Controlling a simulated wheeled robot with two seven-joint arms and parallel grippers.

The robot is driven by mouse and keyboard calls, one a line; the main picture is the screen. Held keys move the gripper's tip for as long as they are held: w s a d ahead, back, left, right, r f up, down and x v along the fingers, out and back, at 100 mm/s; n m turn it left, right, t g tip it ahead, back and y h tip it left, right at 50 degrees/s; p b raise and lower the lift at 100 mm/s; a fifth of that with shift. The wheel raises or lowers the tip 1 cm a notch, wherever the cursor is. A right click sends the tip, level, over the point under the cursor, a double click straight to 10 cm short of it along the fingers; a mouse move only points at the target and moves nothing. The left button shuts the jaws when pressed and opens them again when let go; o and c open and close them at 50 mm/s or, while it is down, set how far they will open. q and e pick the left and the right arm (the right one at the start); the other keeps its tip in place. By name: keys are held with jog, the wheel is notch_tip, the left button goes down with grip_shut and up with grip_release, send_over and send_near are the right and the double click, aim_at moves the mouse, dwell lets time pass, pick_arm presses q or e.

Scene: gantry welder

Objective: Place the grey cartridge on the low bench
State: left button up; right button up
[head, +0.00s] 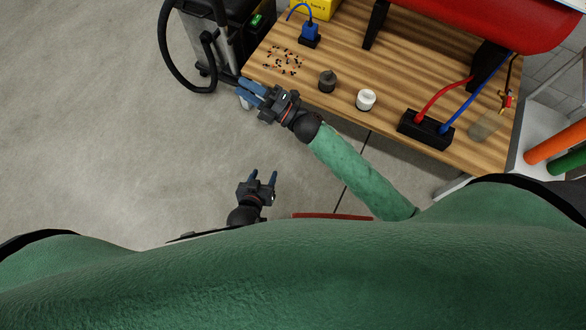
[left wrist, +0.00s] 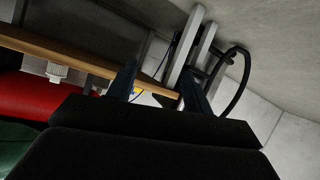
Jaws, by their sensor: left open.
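A dark grey, short cylinder (head: 327,81), the only grey cartridge-like thing I see, stands upright on a wooden-topped bench (head: 345,65). I cannot tell for sure that this is the low bench. My right gripper (head: 241,87) is just past the bench's left edge, left of the grey cylinder and apart from it. Its two blue fingers look parted, with nothing clearly held. My left gripper (head: 263,177) is open and empty over the floor, below the bench in the picture. In the left wrist view its fingers (left wrist: 158,88) are spread, with the bench edge beyond.
A white cylinder (head: 366,100) stands right of the grey one. Several small scattered bits (head: 283,61), a blue clamp (head: 310,34) and a black block (head: 426,129) with red and blue leads share the bench. A black machine (head: 235,30) stands left. The floor at left is clear.

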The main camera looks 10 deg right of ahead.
jog(key=s+d+f+m+h, duration=0.3)
jog(key=s+f+m+h, duration=0.1)
jog(key=f+m, duration=0.4)
jog(key=s+d+f+m+h, duration=0.3)
jog(key=s+f+m+h, duration=0.2)
jog(key=f+m, duration=0.4)
jog(key=s+d+f+m+h, duration=0.4)
jog(key=s+f+m+h, duration=0.1)
jog(key=f+m, duration=0.4)
